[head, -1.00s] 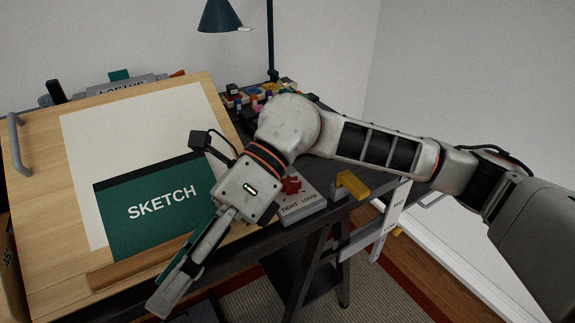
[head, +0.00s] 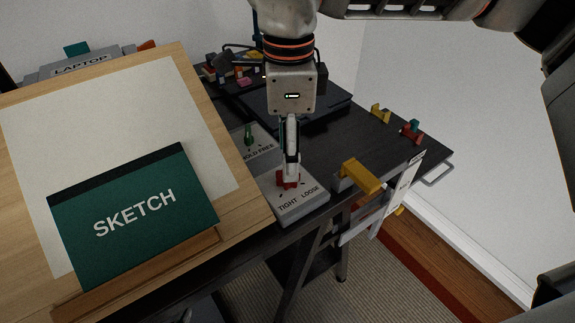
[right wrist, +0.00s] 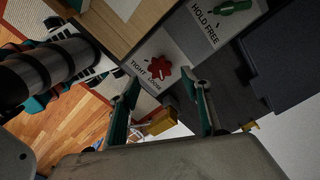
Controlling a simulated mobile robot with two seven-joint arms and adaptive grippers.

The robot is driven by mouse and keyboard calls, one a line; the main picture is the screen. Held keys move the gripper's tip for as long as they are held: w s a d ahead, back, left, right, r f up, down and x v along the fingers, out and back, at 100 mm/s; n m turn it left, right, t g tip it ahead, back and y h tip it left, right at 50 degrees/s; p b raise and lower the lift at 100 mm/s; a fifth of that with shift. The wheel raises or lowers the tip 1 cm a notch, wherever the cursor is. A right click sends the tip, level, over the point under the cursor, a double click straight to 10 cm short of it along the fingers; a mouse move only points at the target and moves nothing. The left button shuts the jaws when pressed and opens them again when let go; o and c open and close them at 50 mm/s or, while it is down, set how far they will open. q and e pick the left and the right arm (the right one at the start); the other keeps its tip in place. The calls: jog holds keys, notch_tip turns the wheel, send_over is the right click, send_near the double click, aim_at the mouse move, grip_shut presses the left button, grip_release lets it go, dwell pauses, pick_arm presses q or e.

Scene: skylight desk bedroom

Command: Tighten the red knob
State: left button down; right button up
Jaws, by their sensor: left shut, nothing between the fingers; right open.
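The red knob (head: 287,182) sits on a grey plate (head: 302,205) marked TIGHT and LOOSE, right of the drawing board. One gripper shows in the head view; its arm comes in from the upper right, so I take it for my right gripper (head: 290,175). It points down at the knob and is seen edge-on, partly covering it. In the right wrist view the red knob (right wrist: 162,68) lies just beyond and between its spread fingertips (right wrist: 163,82); no grip on it shows. I cannot make out my left gripper in either view.
A green lever (head: 248,135) on the HOLD FREE plate (head: 260,152) stands behind the knob. A yellow clamp (head: 360,176) is close on the right. The tilted board (head: 235,225) with a SKETCH pad (head: 135,215) borders the left. Dark desk (head: 335,145) lies bare behind the clamp.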

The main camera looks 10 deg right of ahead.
aim_at(279, 173)
notch_tip(279, 173, down, 4)
jog(key=shift+r, duration=0.15)
jog(key=shift+f, duration=0.45)
jog(key=c, duration=1.1)
